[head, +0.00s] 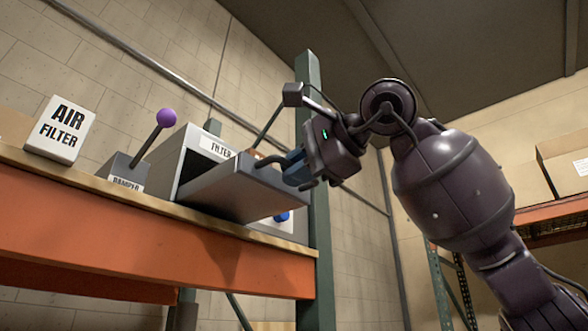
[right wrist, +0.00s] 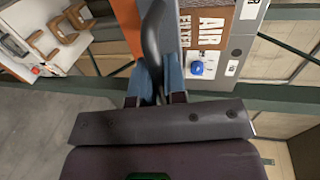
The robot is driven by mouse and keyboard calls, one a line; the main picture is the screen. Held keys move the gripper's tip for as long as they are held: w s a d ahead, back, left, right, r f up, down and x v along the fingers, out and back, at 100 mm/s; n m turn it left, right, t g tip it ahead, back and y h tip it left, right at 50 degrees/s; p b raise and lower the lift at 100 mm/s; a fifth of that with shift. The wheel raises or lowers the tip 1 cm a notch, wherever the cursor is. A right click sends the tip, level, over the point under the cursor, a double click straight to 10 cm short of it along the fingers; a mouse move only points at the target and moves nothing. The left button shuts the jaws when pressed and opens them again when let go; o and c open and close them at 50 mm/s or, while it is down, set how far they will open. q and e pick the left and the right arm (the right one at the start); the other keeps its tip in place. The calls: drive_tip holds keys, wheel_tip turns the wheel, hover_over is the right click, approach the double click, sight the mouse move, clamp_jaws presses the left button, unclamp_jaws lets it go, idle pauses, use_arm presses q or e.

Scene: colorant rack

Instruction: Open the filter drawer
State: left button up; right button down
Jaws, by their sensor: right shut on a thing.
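The filter unit is a grey box (head: 196,150) labelled FILTER on the shelf. Its drawer (head: 240,190) stands out from the box, with a dark gap beside it. My right gripper (head: 292,165) is at the drawer's front, shut on the dark curved handle (head: 270,161). In the right wrist view the blue fingers (right wrist: 157,84) close around the handle (right wrist: 154,40). A brown surface with AIR FILTER lettering (right wrist: 207,22) shows beside the handle there. The drawer's inside is hidden in the head view. My left gripper is not in view.
On the shelf's orange beam (head: 130,234) side stand a white AIR FILTER block (head: 59,130) and a damper box (head: 120,173) with a purple-knobbed lever. A blue knob (head: 282,216) is below the drawer. A green post (head: 311,130) rises close behind my gripper.

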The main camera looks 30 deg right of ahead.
drive_tip(key=c, duration=1.2)
unclamp_jaws()
drive_tip(key=shift+s, duration=0.1)
drive_tip(key=v, duration=1)
drive_tip(key=shift+s+d+b, duration=0.1)
drive_tip(key=shift+s+b, duration=0.2)
